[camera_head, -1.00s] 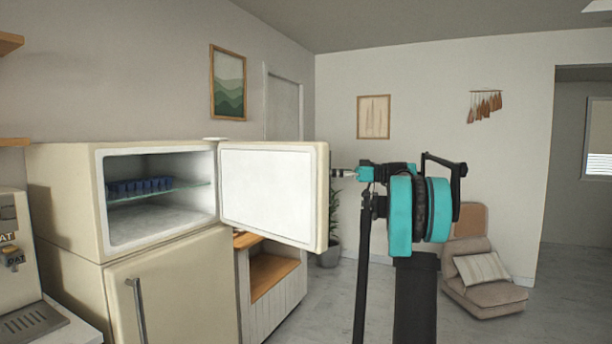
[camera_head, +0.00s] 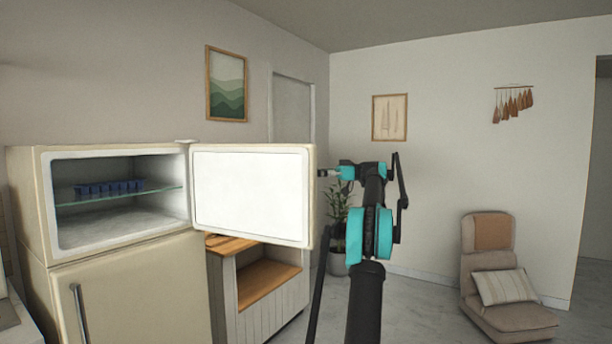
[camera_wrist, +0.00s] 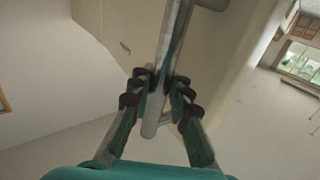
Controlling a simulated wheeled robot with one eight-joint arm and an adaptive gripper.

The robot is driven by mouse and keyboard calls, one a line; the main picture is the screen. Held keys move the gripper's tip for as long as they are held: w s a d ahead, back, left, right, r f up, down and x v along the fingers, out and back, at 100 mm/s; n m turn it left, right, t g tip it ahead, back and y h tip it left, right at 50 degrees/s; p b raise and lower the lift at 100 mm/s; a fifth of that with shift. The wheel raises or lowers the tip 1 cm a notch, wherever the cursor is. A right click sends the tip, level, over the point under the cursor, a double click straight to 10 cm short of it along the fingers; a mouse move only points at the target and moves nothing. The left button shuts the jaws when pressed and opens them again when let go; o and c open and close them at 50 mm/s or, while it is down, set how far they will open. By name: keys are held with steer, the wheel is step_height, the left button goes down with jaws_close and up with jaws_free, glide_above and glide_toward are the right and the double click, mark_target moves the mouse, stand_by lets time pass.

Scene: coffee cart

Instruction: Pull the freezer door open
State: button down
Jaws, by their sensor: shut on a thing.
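The freezer door (camera_head: 252,195) stands wide open, swung out to the right of the freezer compartment (camera_head: 118,232), with its white inner face toward the head camera. In the wrist view, my gripper (camera_wrist: 158,98) is shut around the metal bar handle (camera_wrist: 168,60) near its free end. The door's outer face (camera_wrist: 222,60) shows behind the handle. In the head view my gripper (camera_head: 325,173) is at the door's right edge, and the handle is hidden behind the door. A glass shelf with a blue ice tray (camera_head: 110,187) is inside the compartment.
The lower fridge door (camera_head: 140,300) is closed, with a vertical handle (camera_head: 80,315). A white cabinet with a wooden shelf (camera_head: 265,285) stands below the open door. A plant (camera_head: 338,225) is behind my arm. A floor chair (camera_head: 500,290) is at the right, with clear floor before it.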

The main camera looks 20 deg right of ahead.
steer(key=shift+d+r, duration=0.1)
stand_by(0.3)
steer(key=c, duration=1.4)
jaws_free()
